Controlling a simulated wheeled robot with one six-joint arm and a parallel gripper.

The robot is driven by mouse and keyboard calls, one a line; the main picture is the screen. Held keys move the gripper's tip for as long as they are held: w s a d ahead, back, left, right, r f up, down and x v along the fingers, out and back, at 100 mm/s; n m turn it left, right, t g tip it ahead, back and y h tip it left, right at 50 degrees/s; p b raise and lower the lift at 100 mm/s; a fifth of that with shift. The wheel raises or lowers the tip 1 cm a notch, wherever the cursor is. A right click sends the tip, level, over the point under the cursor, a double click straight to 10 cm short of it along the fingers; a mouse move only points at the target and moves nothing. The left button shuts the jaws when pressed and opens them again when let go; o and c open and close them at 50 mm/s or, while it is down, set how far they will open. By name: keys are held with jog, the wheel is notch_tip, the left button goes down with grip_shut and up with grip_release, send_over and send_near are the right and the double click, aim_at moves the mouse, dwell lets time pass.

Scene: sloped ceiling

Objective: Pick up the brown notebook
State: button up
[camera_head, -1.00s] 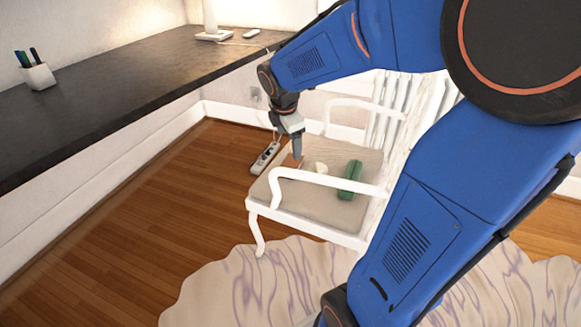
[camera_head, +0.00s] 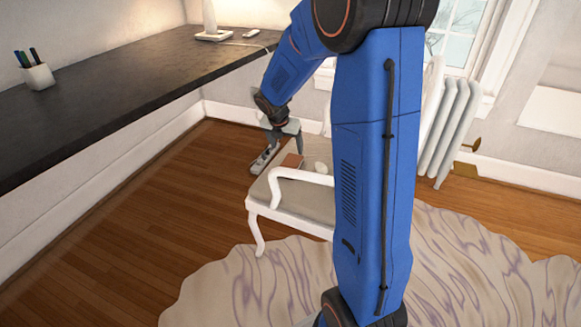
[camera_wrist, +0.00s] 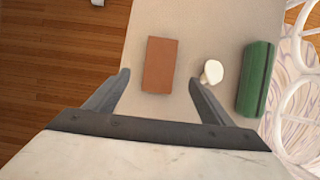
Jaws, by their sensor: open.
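The brown notebook (camera_wrist: 158,65) lies flat on the seat of a white chair. In the wrist view it is upright in the picture, ahead of and between my two fingers. In the head view the notebook (camera_head: 291,161) shows near the seat's back left part. My gripper (camera_wrist: 158,85) is open and empty, with one finger left and one right of the notebook's near end. In the head view my gripper (camera_head: 286,143) is above the seat near the notebook. I cannot tell the exact height between them.
A small white object (camera_wrist: 212,72) lies right of the notebook, close to my right finger. A green object (camera_wrist: 254,78) lies farther right. The white chair's armrest (camera_head: 300,177) runs along the seat's front. A dark desk (camera_head: 130,85) stands left.

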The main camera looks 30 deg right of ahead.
send_over(290, 163)
jog(key=s+a, duration=0.1)
jog(key=f, duration=0.5)
jog(key=shift+s+a+f, duration=0.2)
jog(key=shift+f, duration=0.05)
jog(key=x, duration=0.4)
jog(key=shift+s+a+f, duration=0.15)
jog(key=shift+s+a, duration=0.05)
jog(key=shift+a, duration=0.1)
jog(key=shift+w+d+f, duration=0.2)
jog(key=shift+d+f, duration=0.05)
jog(key=shift+f, duration=0.4)
jog(key=c, duration=1.2)
